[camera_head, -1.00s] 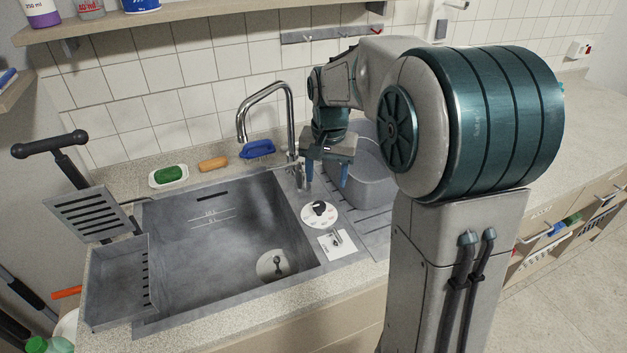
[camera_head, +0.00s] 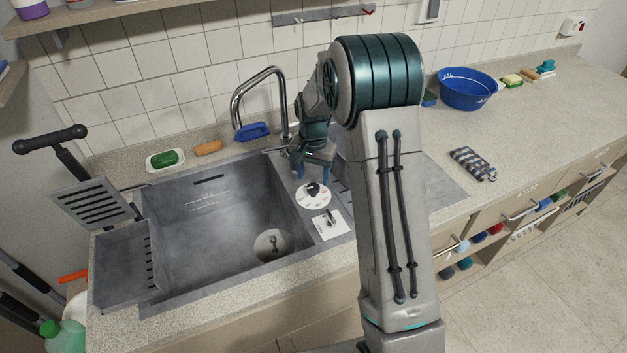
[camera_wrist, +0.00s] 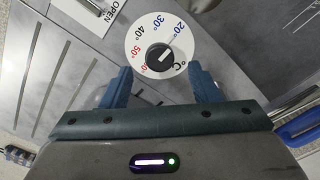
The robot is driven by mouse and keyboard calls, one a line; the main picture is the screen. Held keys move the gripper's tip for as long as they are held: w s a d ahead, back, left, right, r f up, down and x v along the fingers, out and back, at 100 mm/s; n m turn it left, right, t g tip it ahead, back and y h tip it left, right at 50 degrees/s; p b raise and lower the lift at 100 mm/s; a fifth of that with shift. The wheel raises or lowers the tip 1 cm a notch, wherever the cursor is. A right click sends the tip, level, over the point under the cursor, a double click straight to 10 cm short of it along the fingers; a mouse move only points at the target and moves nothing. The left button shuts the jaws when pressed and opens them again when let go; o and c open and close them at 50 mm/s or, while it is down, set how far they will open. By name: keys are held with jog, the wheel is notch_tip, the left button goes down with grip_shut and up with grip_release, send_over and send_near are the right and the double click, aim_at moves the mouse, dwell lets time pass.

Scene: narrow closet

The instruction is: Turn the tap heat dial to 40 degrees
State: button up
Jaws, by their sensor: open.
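The heat dial (camera_head: 311,201) is a white disc with a black knob, on the sink's right rim behind a small white card. In the wrist view the dial (camera_wrist: 141,36) shows blue 20° and 30°, black 40°, and red higher numbers. In the head view my gripper (camera_head: 313,174) is just behind the dial.
The chrome tap (camera_head: 284,105) stands behind the dial, close to my gripper. The steel sink basin (camera_head: 170,240) lies to the left. The white card (camera_head: 331,226) marked OPEN in the wrist view lies in front. A blue brush (camera_head: 251,131) is by the tap.

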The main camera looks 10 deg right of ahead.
aim_at(313, 187)
jog(key=shift+f+p, duration=0.3)
jog(key=shift+f, duration=1.65)
jog(key=c, duration=1)
